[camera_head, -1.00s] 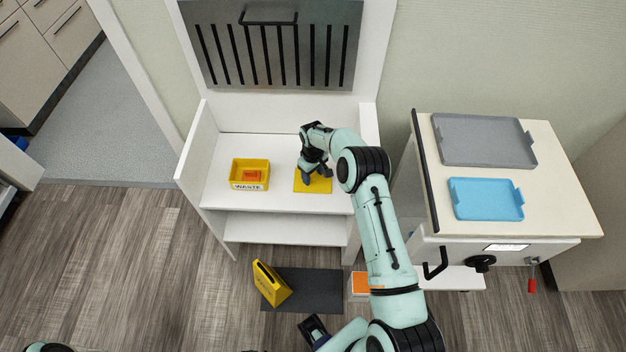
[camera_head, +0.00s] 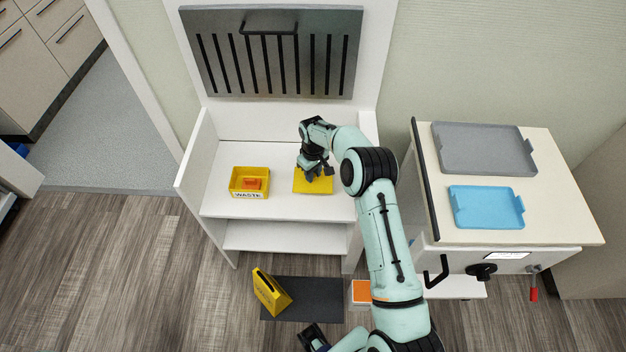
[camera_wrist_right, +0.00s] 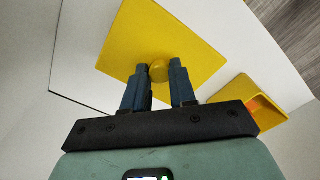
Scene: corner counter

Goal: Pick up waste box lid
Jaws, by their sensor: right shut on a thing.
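The waste box lid (camera_head: 312,187) is a flat yellow square plate over the right part of the white shelf. Its round knob (camera_wrist_right: 159,71) shows in the right wrist view between my fingers. My right gripper (camera_head: 319,172) reaches down over the lid and is shut on the knob. The plate (camera_wrist_right: 200,30) spreads out beyond the fingertips. The yellow waste box (camera_head: 237,186) stands open to the left of the lid, with an orange item (camera_head: 251,184) inside and a WASTE label in front.
A white cabinet (camera_head: 235,208) holds the shelf, with side walls and a raised grey slotted panel (camera_head: 225,25). Right of it is a counter with a grey tray (camera_head: 480,150) and a blue tray (camera_head: 487,207). A yellow floor sign (camera_head: 268,292) stands by a dark mat (camera_head: 305,300).

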